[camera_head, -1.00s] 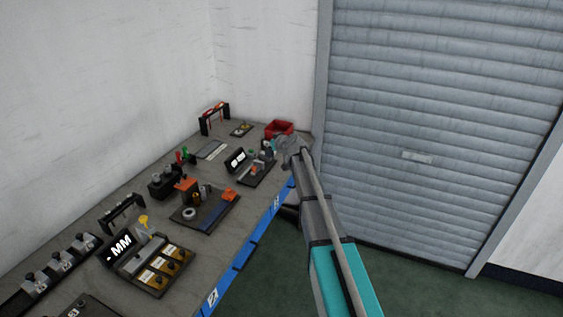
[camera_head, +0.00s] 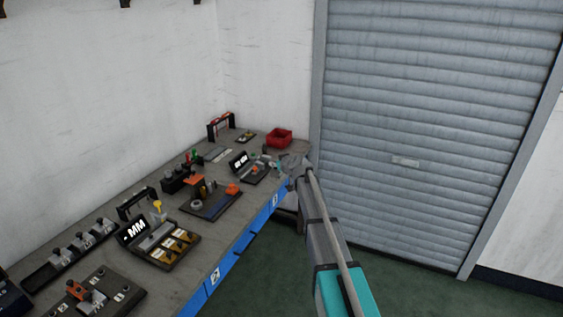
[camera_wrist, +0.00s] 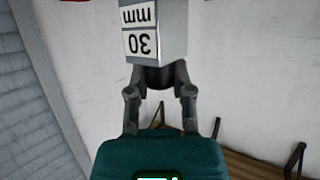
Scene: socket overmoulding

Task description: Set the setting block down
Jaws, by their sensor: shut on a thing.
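The setting block (camera_wrist: 156,28) is a light grey block with a white label reading "30 mm", upside down in the wrist view. My gripper (camera_wrist: 160,76) is shut on it, with the dark fingers at its lower end in the picture. In the head view my gripper (camera_head: 287,163) is small, over the far right end of the bench, beside a small dark station with a lit display (camera_head: 240,160). The block cannot be made out clearly there. I cannot tell whether its underside touches anything.
The grey bench (camera_head: 205,261) runs along the wall. A red bin (camera_head: 279,137) stands just behind my gripper. A dark board with orange parts (camera_head: 212,203) and an MM display unit (camera_head: 135,231) are nearer. A roller shutter (camera_head: 430,130) stands right of the bench.

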